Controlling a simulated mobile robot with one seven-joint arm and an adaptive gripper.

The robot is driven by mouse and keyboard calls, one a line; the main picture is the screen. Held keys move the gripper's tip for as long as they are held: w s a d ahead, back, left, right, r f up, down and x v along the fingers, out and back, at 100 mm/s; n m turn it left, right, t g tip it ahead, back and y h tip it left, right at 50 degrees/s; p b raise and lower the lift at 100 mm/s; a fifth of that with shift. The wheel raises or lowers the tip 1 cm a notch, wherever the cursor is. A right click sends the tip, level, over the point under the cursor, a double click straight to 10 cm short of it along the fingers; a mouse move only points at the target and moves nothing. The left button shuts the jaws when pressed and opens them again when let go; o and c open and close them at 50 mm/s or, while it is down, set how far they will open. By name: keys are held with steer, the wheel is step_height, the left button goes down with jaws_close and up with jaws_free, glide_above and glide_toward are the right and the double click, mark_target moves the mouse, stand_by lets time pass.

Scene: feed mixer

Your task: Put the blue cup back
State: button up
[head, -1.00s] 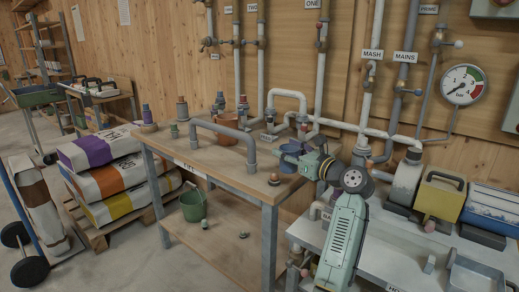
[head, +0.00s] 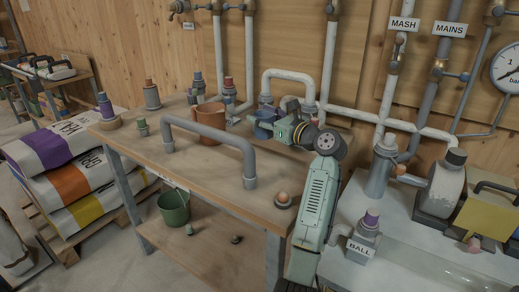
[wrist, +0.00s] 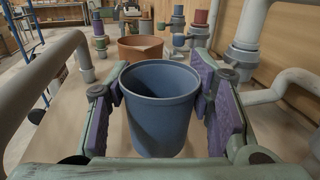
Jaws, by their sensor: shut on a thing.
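The blue cup (wrist: 160,112) stands upright between the purple pads of my gripper (wrist: 163,95) in the wrist view. The pads press on it from left and right, and its open mouth shows as empty. In the head view the blue cup (head: 264,117) is partly hidden by my gripper (head: 272,124), over the back right of the wooden workbench (head: 200,160). Its base is hard to see, so I cannot tell whether it touches the bench.
A terracotta pot (head: 209,128) stands beyond the cup. A grey pipe arch (head: 212,137) rises from the bench. White pipes (head: 290,75) run behind, along the wall. A green bucket (head: 174,208) is on the lower shelf.

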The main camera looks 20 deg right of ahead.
mark_target(263, 130)
steer(key=f, duration=0.4)
steer(key=shift+s+f+p, duration=0.2)
steer(key=shift+p, duration=0.2)
steer(key=shift+f+p, duration=0.35)
steer(key=shift+f, duration=1.85)
steer(key=o, duration=1)
steer(key=shift+s+d+r+p, duration=0.2)
steer(key=shift+s+p, duration=0.15)
steer(key=shift+p, duration=0.15)
steer(key=p+v, duration=0.1)
steer(key=v, duration=0.5)
steer(key=shift+s+d+f+p, duration=0.1)
steer(key=shift+s+f+p, duration=0.05)
steer(key=shift+s+p, duration=0.2)
steer(key=shift+d, duration=0.1)
